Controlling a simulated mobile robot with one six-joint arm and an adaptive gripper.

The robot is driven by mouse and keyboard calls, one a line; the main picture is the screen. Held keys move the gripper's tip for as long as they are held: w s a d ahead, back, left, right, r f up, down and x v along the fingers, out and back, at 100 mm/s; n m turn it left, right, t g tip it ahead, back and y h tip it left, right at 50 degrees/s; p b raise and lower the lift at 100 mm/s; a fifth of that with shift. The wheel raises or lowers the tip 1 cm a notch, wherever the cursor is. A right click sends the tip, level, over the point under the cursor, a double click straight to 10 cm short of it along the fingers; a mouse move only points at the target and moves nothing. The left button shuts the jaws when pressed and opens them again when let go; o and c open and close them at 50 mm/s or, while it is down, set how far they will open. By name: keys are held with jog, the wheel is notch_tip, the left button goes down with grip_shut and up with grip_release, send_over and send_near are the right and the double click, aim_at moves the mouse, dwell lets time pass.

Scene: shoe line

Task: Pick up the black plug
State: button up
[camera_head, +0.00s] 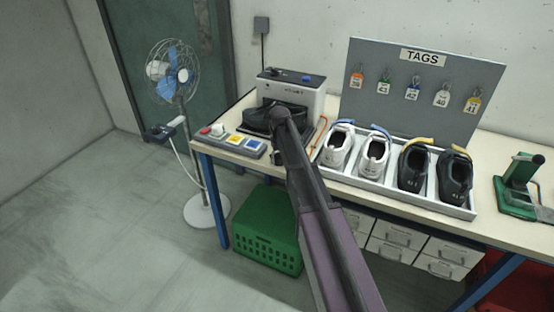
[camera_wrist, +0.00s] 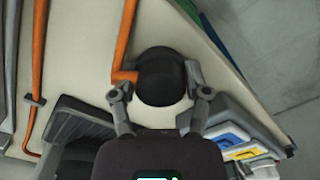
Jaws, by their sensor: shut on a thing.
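The black plug (camera_wrist: 162,78) is a dark rounded piece in the wrist view, with an orange cord end (camera_wrist: 122,76) beside it at its left. My gripper (camera_wrist: 155,84) has one finger on each side of the plug and is closed on it. The plug is over the pale tabletop near its edge. In the head view my arm reaches to the left end of the table, and a dark part at its end (camera_head: 279,156) hangs by the front edge; I cannot tell plug from gripper there.
A grey and white machine (camera_head: 291,90) stands behind my arm. A button panel (camera_head: 229,141) lies left, a tray of several shoes (camera_head: 392,189) right. A tags board (camera_head: 420,95) rises behind. A green crate (camera_head: 268,240) and a fan (camera_head: 172,75) stand on the floor.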

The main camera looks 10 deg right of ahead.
aim_at(279, 155)
jog(key=shift+r, duration=0.1)
dwell(0.3)
notch_tip(279, 155, up, 3)
jog(key=p, duration=0.3)
jog(key=s+d+r+p, duration=0.1)
jog(key=s+d, duration=0.2)
jog(key=s, duration=0.4)
jog(key=s+d+p, duration=0.1)
jog(key=s+d, duration=0.2)
jog(key=s, duration=0.4)
jog(key=shift+s+d+r, duration=0.2)
jog(key=shift+s+r, duration=0.15)
notch_tip(279, 155, up, 17)
jog(key=p, duration=1.7)
